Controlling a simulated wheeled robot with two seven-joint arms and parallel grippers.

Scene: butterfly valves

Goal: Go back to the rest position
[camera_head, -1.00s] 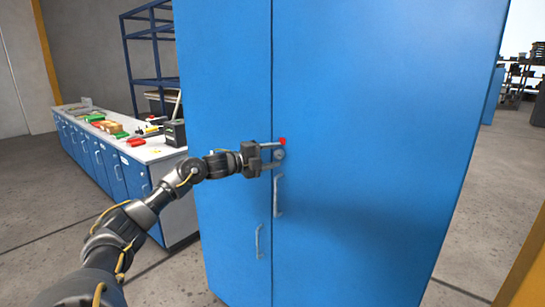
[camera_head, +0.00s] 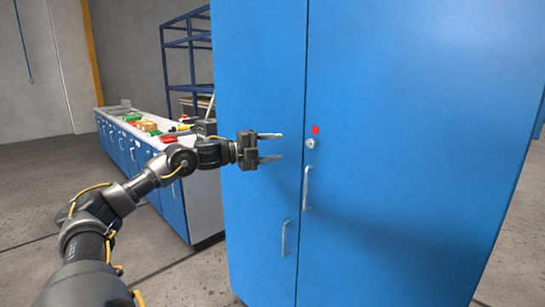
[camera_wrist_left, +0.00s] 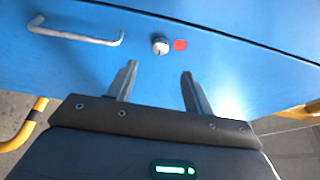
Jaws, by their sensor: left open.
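My left gripper (camera_head: 270,146) is open and empty in front of the blue cabinet (camera_head: 400,220), left of its lock. Its two fingers point right in the head view. They also show spread apart in the left wrist view (camera_wrist_left: 158,85), with nothing between them. My right gripper is in neither view.
The right door handle (camera_head: 307,188) is below the lock, and a second handle (camera_head: 285,238) is lower on the left door. A workbench (camera_head: 207,190) with tools and boxes stands behind my arm. A blue rack (camera_head: 188,60) stands behind it. The floor at left is free.

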